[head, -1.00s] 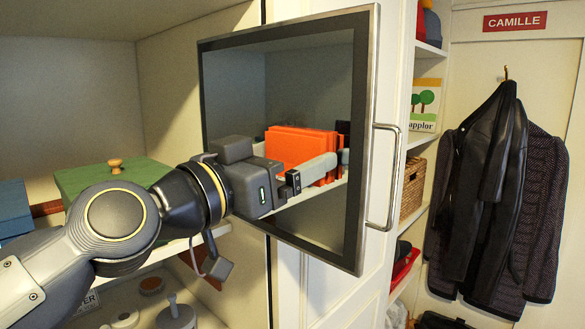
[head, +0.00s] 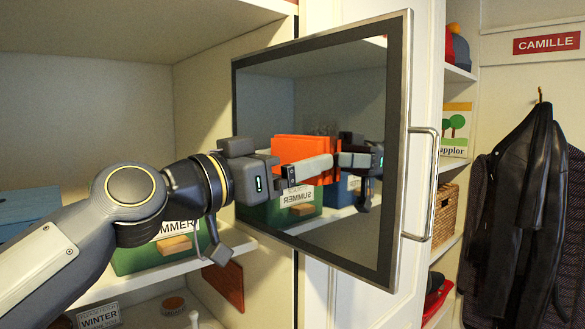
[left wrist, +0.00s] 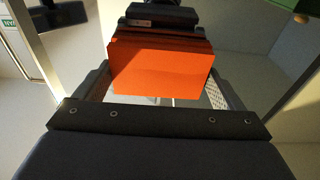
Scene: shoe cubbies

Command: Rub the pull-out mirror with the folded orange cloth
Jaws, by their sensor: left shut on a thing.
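The pull-out mirror (head: 310,85) is a large framed panel standing out from the cabinet, tilted in the picture. My left gripper (head: 318,166) is in front of its glass, shut on the folded orange cloth (head: 297,148). In the left wrist view the cloth (left wrist: 160,68) sits between the two fingers as an orange block. In the head view the fingertips meet their own reflection at the glass. The cloth is at or very close to the mirror; I cannot tell whether it presses on it. My right gripper is not in view.
A vertical handle (head: 433,185) stands out at the mirror's right side. Left of it are shelves with a green SUMMER box (head: 145,258) and a blue box (head: 30,208). Dark coats (head: 525,215) hang at the right, beside a wicker basket (head: 445,213).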

